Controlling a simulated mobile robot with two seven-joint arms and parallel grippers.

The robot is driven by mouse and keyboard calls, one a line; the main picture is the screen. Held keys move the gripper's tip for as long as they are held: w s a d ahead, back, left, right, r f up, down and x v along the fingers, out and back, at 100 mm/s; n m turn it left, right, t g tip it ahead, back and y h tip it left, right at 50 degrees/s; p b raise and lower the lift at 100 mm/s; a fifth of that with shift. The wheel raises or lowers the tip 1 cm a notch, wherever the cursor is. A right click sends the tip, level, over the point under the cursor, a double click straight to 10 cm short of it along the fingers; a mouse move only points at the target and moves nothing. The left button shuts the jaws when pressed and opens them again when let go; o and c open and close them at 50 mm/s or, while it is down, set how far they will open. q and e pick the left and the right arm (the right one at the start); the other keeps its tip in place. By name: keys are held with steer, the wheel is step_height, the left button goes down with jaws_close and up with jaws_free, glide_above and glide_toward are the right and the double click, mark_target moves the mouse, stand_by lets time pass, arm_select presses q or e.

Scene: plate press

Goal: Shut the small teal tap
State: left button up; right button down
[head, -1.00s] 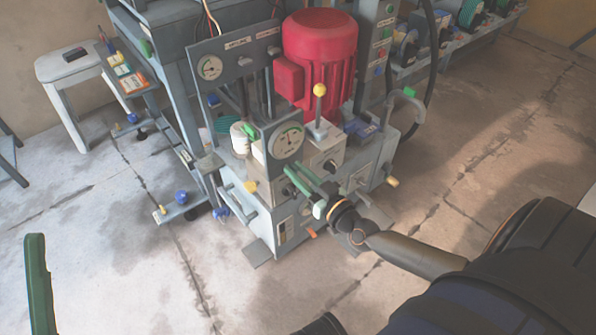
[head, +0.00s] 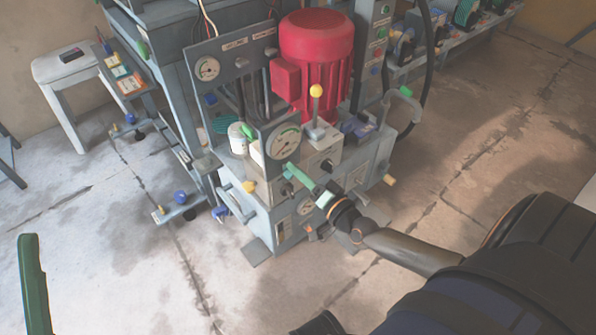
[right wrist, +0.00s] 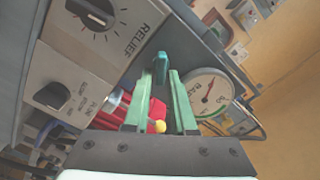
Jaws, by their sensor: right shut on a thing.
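My right gripper (head: 294,170) reaches to the front of the grey press unit, below the round pressure gauge (head: 284,142). In the right wrist view its two green fingers (right wrist: 161,84) are shut on the small teal tap (right wrist: 161,66), whose upper end shows between and past the fingertips. In the head view the fingers hide the tap, and I cannot make out its angle there. A green finger of my left gripper (head: 34,285) shows at the lower left, far from the press; the rest is out of view.
A relief knob (right wrist: 92,12) and a second black knob (right wrist: 79,95) are on the panel beside the fingers. A yellow-topped lever (head: 316,91) and a red motor (head: 317,50) stand behind. The floor in front is clear.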

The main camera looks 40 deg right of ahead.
steer(key=shift+f+m+b, duration=0.2)
steer(key=shift+m+b, duration=0.05)
steer(key=shift+m, duration=1.45)
steer(key=shift+f+m+b, duration=0.2)
steer(key=shift+m, duration=1.5)
steer(key=c, duration=0.9)
jaws_free()
steer(key=shift+d, duration=0.1)
steer(key=s+p, duration=0.3)
steer(key=s, duration=0.9)
steer(key=shift+s+d, duration=0.25)
steer(key=shift+d, duration=0.2)
